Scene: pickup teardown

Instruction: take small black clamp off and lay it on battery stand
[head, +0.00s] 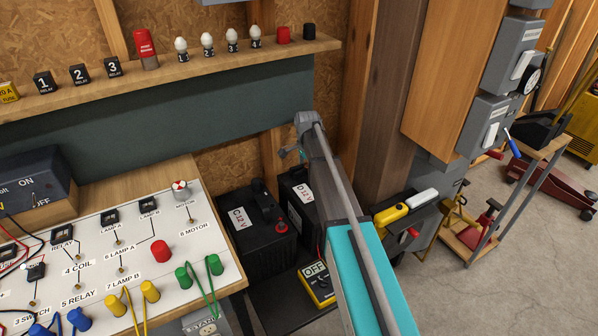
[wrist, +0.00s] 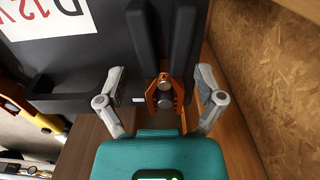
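The small black clamp (wrist: 185,40) has two black handles and copper-orange jaws, and fills the middle of the wrist view against a dark battery marked D 12 V (wrist: 90,60). My gripper (wrist: 160,90) is open, with one grey finger on each side of the clamp and a visible gap to both sides. What the jaws grip is hard to make out. In the head view battery D (head: 297,192) stands beside battery C (head: 258,235) on the black battery stand (head: 283,318). My arm hides part of battery D, and I cannot make out the clamp there.
A yellow meter marked OFF (head: 318,287) lies on the stand in front of the batteries. The white circuit board (head: 130,245) with plugs and wires is to the left. A chipboard wall (wrist: 285,80) is close on the right in the wrist view.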

